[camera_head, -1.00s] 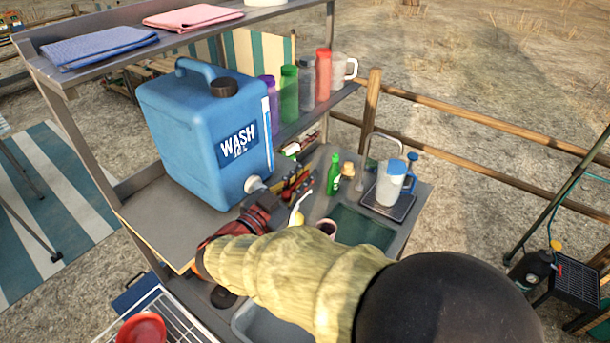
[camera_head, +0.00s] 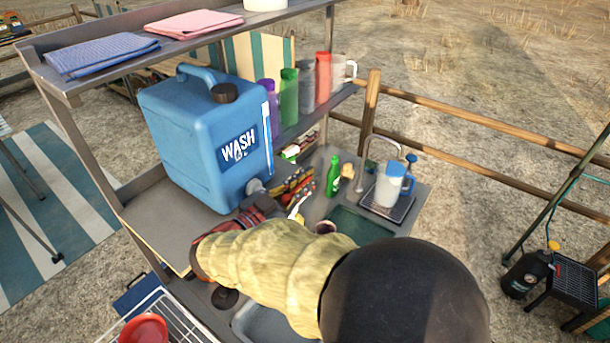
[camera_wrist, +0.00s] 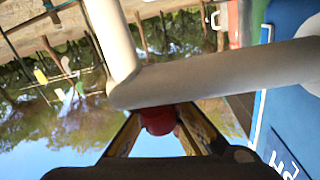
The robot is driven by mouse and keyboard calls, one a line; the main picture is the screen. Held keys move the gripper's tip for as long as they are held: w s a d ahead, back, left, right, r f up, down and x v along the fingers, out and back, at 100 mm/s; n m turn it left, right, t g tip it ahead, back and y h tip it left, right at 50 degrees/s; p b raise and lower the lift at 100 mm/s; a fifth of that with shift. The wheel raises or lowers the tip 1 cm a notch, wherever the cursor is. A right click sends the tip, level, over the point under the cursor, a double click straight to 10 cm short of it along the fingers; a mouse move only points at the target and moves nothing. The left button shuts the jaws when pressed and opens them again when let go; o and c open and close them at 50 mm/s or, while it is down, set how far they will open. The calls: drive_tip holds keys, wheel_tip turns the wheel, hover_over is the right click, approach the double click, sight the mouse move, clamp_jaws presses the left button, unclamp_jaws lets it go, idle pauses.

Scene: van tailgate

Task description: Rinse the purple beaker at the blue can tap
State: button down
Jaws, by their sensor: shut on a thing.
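The blue can (camera_head: 190,140), marked WASH, stands on the counter in the head view, with its grey tap (camera_head: 255,186) low on its front right. My gripper (camera_head: 262,205) is beside this tap, partly hidden by my arm. In the wrist view my gripper (camera_wrist: 158,130) is shut on a small red piece (camera_wrist: 158,119), seemingly a tap knob. A pale bent pipe (camera_wrist: 210,82) crosses in front of it, and the blue can (camera_wrist: 285,110) is at right. A dark purplish cup (camera_head: 326,227) shows only its rim beyond my arm; I cannot tell whether it is the purple beaker.
A purple bottle (camera_head: 270,98) and other bottles stand on the middle shelf. A green bottle (camera_head: 334,177), a jug (camera_head: 390,184), a curved faucet (camera_head: 372,140) and a green mat (camera_head: 357,228) are on the right. A sink (camera_head: 262,322) and a red bowl (camera_head: 143,329) are in front.

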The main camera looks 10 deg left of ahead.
sight(284, 198)
drive_tip(key=shift+s+d+m+g+h+p, duration=0.2)
drive_tip(key=shift+m+g+h+p, duration=0.15)
drive_tip(key=shift+m+g+h, duration=0.15)
drive_tip(key=shift+s+d+m+g+h+p, duration=0.15)
drive_tip(key=shift+m+g+h+p, duration=0.2)
drive_tip(key=shift+m+h, duration=0.2)
drive_tip(key=c, duration=1.9)
unclamp_jaws()
drive_tip(key=shift+s, duration=0.1)
drive_tip(key=v, duration=0.7)
drive_tip(key=shift+a, duration=0.25)
drive_tip(key=shift+s, duration=0.1)
drive_tip(key=shift+r, duration=0.15)
